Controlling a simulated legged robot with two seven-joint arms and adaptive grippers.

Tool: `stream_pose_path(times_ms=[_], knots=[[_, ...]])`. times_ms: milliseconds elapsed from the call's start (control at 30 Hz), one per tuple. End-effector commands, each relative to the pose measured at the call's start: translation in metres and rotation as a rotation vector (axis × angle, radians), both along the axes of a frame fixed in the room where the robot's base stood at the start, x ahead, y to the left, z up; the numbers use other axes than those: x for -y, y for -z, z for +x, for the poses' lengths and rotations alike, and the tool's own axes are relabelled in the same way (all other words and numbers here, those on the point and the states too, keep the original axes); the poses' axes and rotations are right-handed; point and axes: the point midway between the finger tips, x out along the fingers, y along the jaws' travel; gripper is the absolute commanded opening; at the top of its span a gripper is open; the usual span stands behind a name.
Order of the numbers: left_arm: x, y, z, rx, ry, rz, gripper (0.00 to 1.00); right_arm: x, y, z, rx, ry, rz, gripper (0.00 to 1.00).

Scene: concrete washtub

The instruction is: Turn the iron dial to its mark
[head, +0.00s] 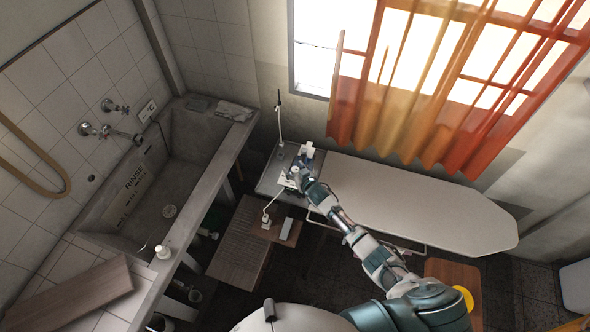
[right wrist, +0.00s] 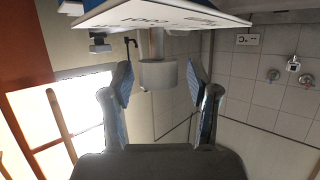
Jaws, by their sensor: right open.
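My right gripper (head: 299,176) is at the square end of the ironing board (head: 420,203) in the head view. In the right wrist view the right gripper (right wrist: 159,72) is open, with one finger on either side of a grey cylindrical knob, which looks like the dial (right wrist: 158,74). I see a gap between the knob and each finger. A white panel with partly cut-off lettering (right wrist: 165,17) is just beyond the knob. The dial's mark cannot be made out. In the head view the gripper largely hides the dial. My left gripper is not in view.
A concrete washtub (head: 231,150) with taps stands along the left wall. A orange curtain (head: 420,90) hangs behind the board.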

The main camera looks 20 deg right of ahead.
Motion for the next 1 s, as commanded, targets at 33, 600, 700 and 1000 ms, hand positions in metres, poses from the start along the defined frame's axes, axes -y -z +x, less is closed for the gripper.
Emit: stream_pose_path(times_ms=[33, 600, 700, 1000], knots=[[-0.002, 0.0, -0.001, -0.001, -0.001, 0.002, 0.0, 0.0, 0.0, -0.001, -0.001, 0.0, 0.0, 0.59], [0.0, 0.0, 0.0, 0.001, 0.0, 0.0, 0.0, 0.016, -0.031, -0.079, -0.002, -0.001, 0.0, 0.59], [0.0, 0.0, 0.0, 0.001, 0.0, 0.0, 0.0, 0.02, -0.037, -0.093, -0.001, -0.001, 0.0, 0.59], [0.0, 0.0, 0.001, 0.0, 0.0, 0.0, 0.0, 0.023, -0.044, -0.107, -0.002, 0.0, 0.0, 0.59]])
